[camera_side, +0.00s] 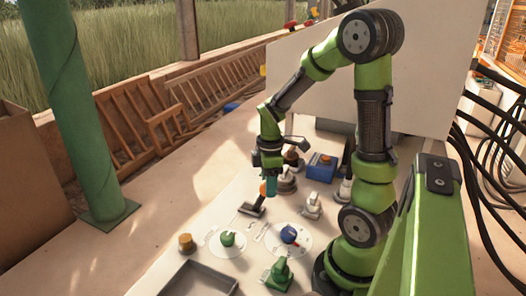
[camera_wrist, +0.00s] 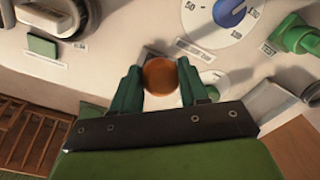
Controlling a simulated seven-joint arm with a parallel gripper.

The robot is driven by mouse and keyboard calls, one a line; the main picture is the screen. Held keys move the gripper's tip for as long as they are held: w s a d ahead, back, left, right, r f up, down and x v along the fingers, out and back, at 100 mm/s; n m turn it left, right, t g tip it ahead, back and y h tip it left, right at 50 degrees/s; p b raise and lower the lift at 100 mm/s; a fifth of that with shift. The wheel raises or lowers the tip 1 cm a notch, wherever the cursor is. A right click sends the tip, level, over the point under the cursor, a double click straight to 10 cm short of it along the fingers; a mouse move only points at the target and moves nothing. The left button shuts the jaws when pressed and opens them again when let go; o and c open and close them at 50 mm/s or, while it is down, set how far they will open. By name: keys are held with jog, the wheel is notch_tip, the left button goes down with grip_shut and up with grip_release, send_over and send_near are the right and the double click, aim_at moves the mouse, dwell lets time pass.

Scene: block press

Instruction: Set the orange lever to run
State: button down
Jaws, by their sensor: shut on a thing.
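The orange lever shows in the wrist view as a round orange knob (camera_wrist: 161,76) between the two green fingers of my gripper (camera_wrist: 160,88). My gripper is shut on this knob. In the side view my gripper (camera_side: 269,187) points down at the panel, with a bit of the orange lever (camera_side: 262,190) showing at its fingertips. A dark lever base (camera_side: 250,210) lies on the panel just below. The lever's shaft is mostly hidden under the knob and fingers, and its exact tilt cannot be told. Small labels beside it are too blurred to read.
A blue dial (camera_side: 288,235) and a green dial (camera_side: 227,239) sit in front of the lever. A green fixture (camera_side: 280,271), an orange-brown knob (camera_side: 186,242) and a grey tray (camera_side: 200,281) are nearer the camera. A blue box (camera_side: 321,167) stands behind.

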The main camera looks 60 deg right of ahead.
jog(key=shift+s+f, duration=0.35)
jog(key=shift+s, duration=0.45)
jog(key=c, duration=0.6)
grip_release()
jog(key=shift+w, duration=0.15)
jog(key=shift+r, duration=0.1)
jog(key=shift+w+r, duration=0.1)
jog(key=shift+r, duration=0.05)
notch_tip(320, 180, up, 16)
jog(key=shift+w+d+r, duration=0.1)
jog(key=shift+d+r, duration=0.05)
jog(key=shift+r, duration=0.1)
